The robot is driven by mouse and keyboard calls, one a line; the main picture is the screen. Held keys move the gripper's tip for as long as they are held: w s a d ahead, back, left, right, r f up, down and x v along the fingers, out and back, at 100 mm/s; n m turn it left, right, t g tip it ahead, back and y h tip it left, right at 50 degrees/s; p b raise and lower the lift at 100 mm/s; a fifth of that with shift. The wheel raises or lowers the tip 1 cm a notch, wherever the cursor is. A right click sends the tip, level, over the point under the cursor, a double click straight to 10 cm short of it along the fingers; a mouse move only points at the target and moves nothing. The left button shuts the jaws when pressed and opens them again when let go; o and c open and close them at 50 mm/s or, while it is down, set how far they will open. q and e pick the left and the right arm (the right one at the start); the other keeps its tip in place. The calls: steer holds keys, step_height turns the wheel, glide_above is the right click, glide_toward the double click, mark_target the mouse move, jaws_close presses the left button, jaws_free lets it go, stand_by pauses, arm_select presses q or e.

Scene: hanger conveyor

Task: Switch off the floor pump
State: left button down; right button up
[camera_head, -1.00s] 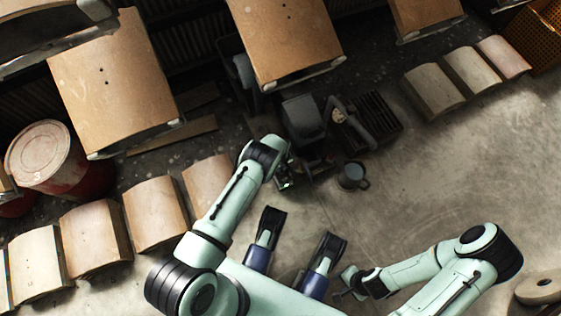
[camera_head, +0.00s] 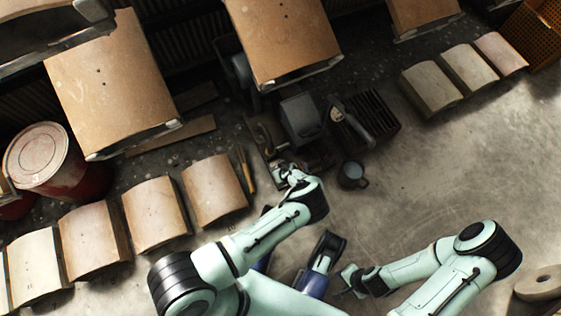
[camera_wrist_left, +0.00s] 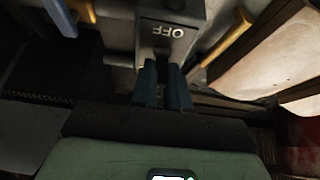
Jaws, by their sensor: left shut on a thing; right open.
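A dark grey floor machine (camera_head: 300,118), which looks like the pump, stands on the floor in the middle of the head view. In the left wrist view a grey box (camera_wrist_left: 180,12) carries the word OFF, upside down. My left gripper (camera_head: 283,171) is at the near side of the machine. In the left wrist view its two dark fingers (camera_wrist_left: 164,90) are closed together just below the OFF lettering. They grip a small dark part that looks like a switch lever, mostly hidden between them. My right gripper (camera_head: 346,283) is open and empty, low over bare floor.
A dark mug (camera_head: 352,175) stands right of my left gripper. A black slatted crate (camera_head: 375,118) is right of the machine. A yellow-handled tool (camera_head: 248,172) lies to the left. Curved tan blocks (camera_head: 214,191) line the left.

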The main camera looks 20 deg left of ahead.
arm_select(q)
steer(key=shift+s+d+t+y, duration=0.1)
steer(key=shift+d+t+y, duration=0.1)
steer(key=shift+t+y, duration=0.25)
steer(key=shift+f, duration=0.1)
steer(key=c, duration=1.1)
jaws_free()
steer(key=shift+s, duration=0.1)
steer(key=p+v, duration=0.4)
steer(key=v, duration=0.9)
steer(key=shift+s+d+p, duration=0.1)
steer(key=shift+d+p, duration=0.15)
steer(key=shift+p, duration=0.05)
arm_select(e)
steer(key=w+a+r+t, duration=0.1)
steer(key=w+r+t, duration=0.2)
steer(key=w, duration=0.6)
step_height(320, 180, up, 3)
steer(key=shift+f+n, duration=0.15)
steer(key=shift+n, duration=0.15)
